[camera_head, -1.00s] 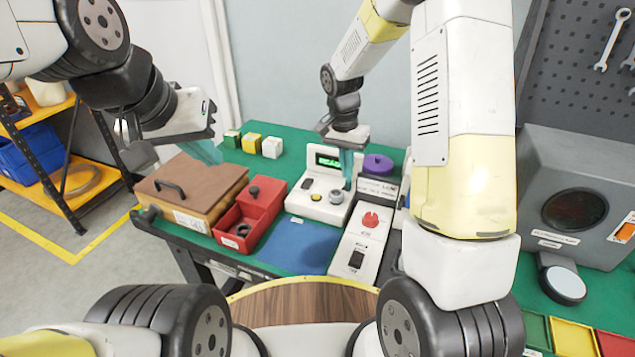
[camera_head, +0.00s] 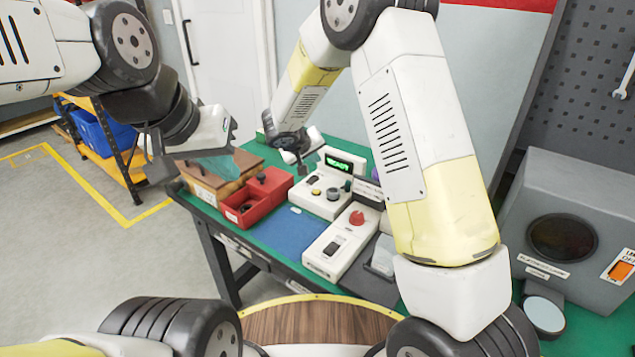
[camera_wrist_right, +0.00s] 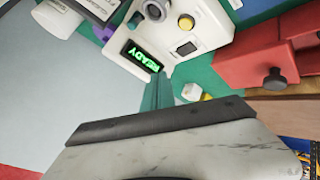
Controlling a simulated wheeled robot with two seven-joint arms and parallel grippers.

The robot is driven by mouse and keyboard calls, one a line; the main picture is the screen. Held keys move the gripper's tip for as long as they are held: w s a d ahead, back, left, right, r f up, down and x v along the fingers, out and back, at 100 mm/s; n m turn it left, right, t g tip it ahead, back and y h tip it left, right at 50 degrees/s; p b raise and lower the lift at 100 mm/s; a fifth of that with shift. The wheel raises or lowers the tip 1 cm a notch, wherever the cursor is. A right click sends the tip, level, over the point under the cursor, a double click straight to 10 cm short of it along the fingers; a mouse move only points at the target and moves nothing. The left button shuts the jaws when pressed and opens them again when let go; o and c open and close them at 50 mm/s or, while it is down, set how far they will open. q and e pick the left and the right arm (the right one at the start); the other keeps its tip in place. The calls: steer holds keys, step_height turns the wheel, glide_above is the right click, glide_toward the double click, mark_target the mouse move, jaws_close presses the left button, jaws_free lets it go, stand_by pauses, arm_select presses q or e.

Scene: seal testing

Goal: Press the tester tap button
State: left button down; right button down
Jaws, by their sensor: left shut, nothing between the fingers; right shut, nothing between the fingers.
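The white tester (camera_head: 310,206) stands on the green table with its display (camera_head: 338,163) lit green; the wrist view reads READY on the display (camera_wrist_right: 140,57). A round yellow button (camera_head: 316,191) and a grey knob (camera_head: 333,194) sit on its top; the wrist view also shows the yellow button (camera_wrist_right: 187,22). I cannot tell which control is the tap button. My right gripper (camera_head: 301,168) is shut and empty, beside the tester's upper left, apart from the yellow button. Its teal fingers (camera_wrist_right: 156,93) show in the wrist view. My left gripper (camera_head: 238,160) is shut and empty near the brown-lidded case.
The brown-lidded case (camera_head: 203,181) and an open red box (camera_head: 249,207) stand left of the tester. A white unit with a red knob (camera_head: 356,218) stands in front of it, beside a blue mat (camera_head: 285,232). A large grey box (camera_head: 590,220) is at right.

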mark_target(315, 193)
steer(key=shift+f, duration=4.4)
steer(key=shift+f, duration=0.15)
steer(key=shift+f, duration=0.3)
steer(key=shift+f, duration=0.35)
steer(key=shift+r, duration=0.8)
steer(key=shift+r, duration=2.5)
